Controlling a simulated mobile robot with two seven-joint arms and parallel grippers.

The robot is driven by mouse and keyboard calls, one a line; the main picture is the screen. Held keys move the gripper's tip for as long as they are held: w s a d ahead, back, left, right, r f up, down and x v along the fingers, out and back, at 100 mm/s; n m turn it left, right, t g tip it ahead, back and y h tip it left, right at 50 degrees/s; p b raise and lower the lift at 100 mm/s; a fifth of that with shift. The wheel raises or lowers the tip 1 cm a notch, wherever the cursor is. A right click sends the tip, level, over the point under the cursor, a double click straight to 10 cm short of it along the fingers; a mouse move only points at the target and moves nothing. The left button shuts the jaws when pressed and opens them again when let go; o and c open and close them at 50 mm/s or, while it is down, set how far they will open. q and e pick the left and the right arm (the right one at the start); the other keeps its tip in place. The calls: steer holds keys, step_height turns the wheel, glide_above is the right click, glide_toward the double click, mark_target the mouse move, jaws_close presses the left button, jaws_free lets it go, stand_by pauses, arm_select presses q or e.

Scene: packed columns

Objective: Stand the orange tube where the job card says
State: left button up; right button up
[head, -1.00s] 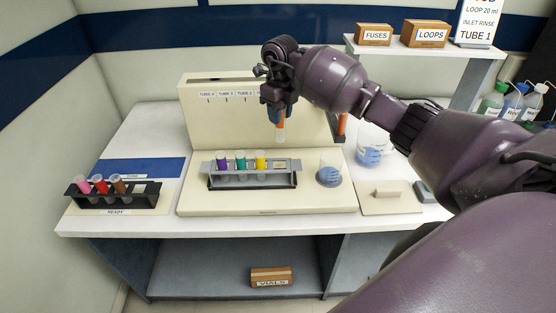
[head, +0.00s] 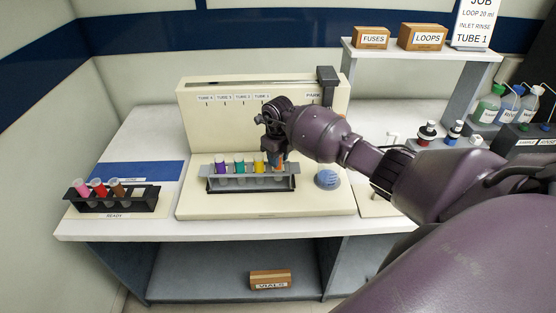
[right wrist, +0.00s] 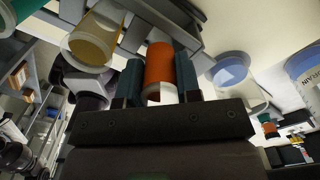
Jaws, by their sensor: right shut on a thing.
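The job card (head: 478,25) on the shelf reads LOOP 20 ml, INLET RINSE, TUBE 1. The grey rack (head: 212,184) on the cream instrument holds purple (head: 221,163), teal (head: 239,163) and yellow (head: 259,162) tubes. TUBE labels (head: 234,98) run above it, with TUBE 1 rightmost. My right gripper (head: 277,158) is shut on the orange tube (right wrist: 160,66) at the rack's right end, beside the yellow tube. The orange tube looks upright; its lower end is hidden, so I cannot tell how deep it sits. My left gripper is out of view.
A READY rack (head: 113,202) with pink, red and brown tubes stands at left. A blue-bottomed cup (head: 327,179) stands close right of the grey rack. Bottles (head: 490,104) stand at far right. Boxes marked FUSES (head: 371,38) and LOOPS (head: 422,38) sit on the shelf.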

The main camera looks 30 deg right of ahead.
steer(key=shift+f, duration=0.6)
steer(key=o, duration=0.9)
steer(key=shift+f, duration=0.1)
